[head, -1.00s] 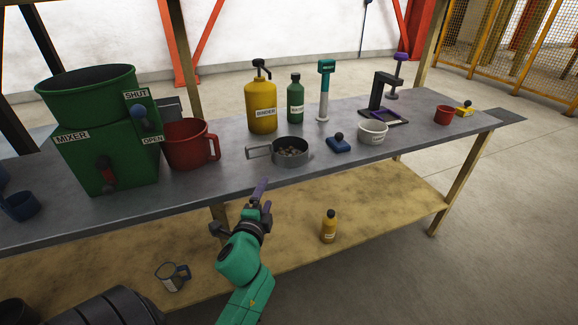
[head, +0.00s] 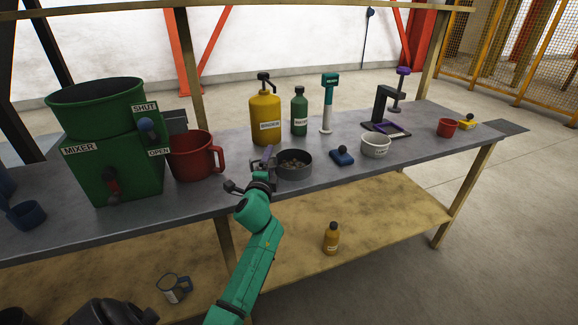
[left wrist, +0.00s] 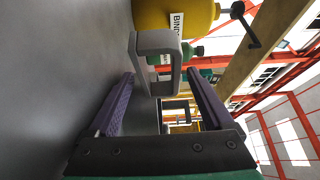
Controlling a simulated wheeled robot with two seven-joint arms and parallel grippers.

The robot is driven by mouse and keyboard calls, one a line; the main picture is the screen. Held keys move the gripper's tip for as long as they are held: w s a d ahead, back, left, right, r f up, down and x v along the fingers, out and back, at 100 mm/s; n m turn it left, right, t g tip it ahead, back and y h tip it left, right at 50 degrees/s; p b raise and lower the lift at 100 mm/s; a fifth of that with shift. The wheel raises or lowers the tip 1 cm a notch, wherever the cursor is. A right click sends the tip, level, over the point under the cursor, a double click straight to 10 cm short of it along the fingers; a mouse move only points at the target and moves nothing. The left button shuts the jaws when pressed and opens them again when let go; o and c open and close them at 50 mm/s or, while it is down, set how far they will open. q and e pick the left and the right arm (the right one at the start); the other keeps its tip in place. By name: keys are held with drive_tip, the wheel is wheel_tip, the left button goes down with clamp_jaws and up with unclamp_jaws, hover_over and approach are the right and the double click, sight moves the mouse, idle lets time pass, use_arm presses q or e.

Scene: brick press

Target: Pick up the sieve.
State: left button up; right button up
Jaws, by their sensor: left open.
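The sieve (head: 294,168) is a round dark grey pan holding small brownish lumps, standing on the grey bench. Its flat looped handle points left, towards my left gripper. My left gripper (head: 264,160) is at the handle, just left of the pan, and partly hides it. In the left wrist view, the purple fingers (left wrist: 162,98) are apart, and the grey handle loop (left wrist: 146,42) shows at and beyond the fingertips, in the gap between them. I cannot tell whether a finger touches it. My right gripper is not in view.
A yellow binder bottle (head: 265,125) stands close behind the sieve, with a green bottle (head: 299,112) beside it. A red mug (head: 192,158) and green mixer (head: 112,165) stand left. A blue knobbed block (head: 342,158) and white bowl (head: 376,147) stand right.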

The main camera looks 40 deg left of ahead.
use_arm(q)
drive_tip(key=shift+s, duration=0.1)
drive_tip(key=c, duration=0.3)
clamp_jaws()
drive_tip(key=shift+r, duration=0.1)
drive_tip(key=shift+r, duration=0.15)
drive_tip(key=shift+r+p, duration=0.35)
drive_tip(key=shift+r, duration=0.25)
wheel_tip(320, 180, up, 18)
drive_tip(key=p, duration=0.4)
drive_tip(key=shift+r+p, duration=0.25)
drive_tip(key=shift+p, duration=0.05)
